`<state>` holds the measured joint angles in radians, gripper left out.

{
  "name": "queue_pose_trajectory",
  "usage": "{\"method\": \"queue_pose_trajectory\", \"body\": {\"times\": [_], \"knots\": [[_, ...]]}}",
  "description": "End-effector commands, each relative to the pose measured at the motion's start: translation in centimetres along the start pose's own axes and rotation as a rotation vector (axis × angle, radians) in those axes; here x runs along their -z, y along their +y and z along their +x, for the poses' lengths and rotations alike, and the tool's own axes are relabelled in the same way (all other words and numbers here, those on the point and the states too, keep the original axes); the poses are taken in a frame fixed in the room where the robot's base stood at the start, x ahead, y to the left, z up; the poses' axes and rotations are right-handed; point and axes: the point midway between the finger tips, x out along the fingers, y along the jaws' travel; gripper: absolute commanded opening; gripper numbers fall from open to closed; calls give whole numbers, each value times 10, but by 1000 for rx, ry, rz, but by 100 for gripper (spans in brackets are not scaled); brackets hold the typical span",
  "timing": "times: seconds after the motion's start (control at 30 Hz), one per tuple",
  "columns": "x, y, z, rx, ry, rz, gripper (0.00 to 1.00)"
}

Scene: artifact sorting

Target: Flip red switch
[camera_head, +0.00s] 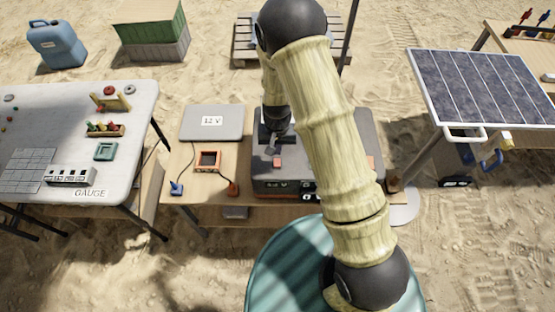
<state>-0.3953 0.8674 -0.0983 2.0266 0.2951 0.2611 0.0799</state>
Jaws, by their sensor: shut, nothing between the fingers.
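A small red switch (277,162) sits on top of the dark box (262,182) on the wooden table. My gripper (275,142) is above the box's top, just behind the switch in the picture. Its fingers are dark and small here, and they hold nothing. I cannot tell whether they touch the switch. My arm crosses in front of the box and hides much of its right part.
The wooden table also bears a grey 12 V panel (212,122), an orange frame (207,160), a blue clip (177,188) and a red clip (233,188). A white table (130,130) stands left, a solar panel (480,85) right.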

Motion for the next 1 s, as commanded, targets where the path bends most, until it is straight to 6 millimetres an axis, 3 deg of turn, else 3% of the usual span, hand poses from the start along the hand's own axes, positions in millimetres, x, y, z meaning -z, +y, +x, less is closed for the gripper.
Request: {"method": "queue_pose_trajectory", "body": {"times": [0.37, 1.0], "knots": [[0, 0, -26, 0, 0, 0, 0], [0, 1, -27, 1, 2, 1, 0]]}}
